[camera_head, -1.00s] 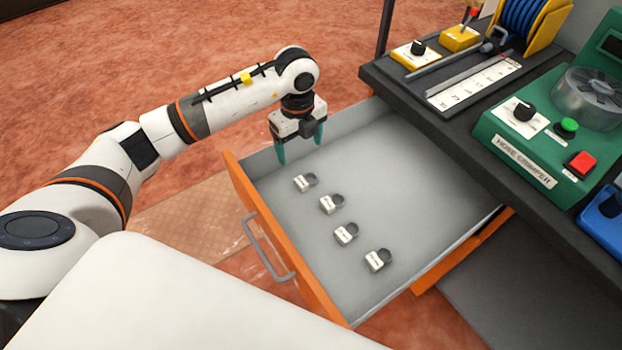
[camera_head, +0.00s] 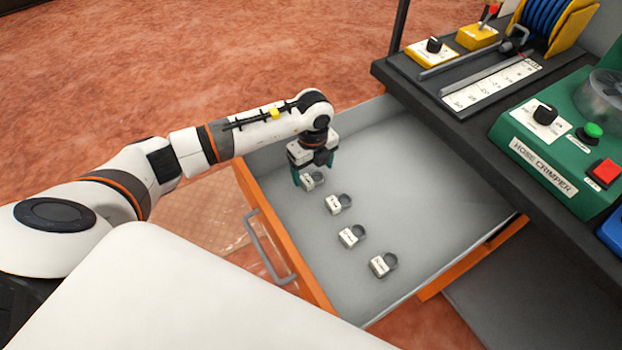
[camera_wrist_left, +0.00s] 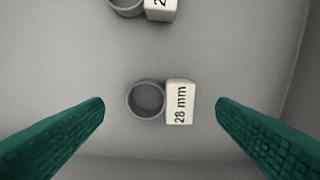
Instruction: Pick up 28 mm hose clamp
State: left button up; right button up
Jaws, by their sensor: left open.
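The 28 mm hose clamp (camera_wrist_left: 147,99) is a grey ring with a white label block reading "28 mm". It lies on the drawer floor, and in the head view it is the farthest clamp (camera_head: 313,180) of the row. My left gripper (camera_head: 314,178) is open and points down over it. In the left wrist view the green fingers (camera_wrist_left: 160,108) stand on either side of the clamp, apart from it. A second clamp (camera_wrist_left: 127,4) is cut off at the top of that view. My right gripper is in neither view.
Several more labelled clamps (camera_head: 340,204) lie in a row toward the near end of the open drawer (camera_head: 430,170). The drawer walls stand close to my left gripper. The dark bench with the green hose crimper (camera_head: 555,150) is at the right. The drawer's right part is empty.

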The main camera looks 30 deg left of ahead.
aim_at(313, 179)
pick_arm(q)
notch_tip(313, 179, down, 2)
jog(key=shift+f, duration=0.25)
jog(key=c, duration=1.1)
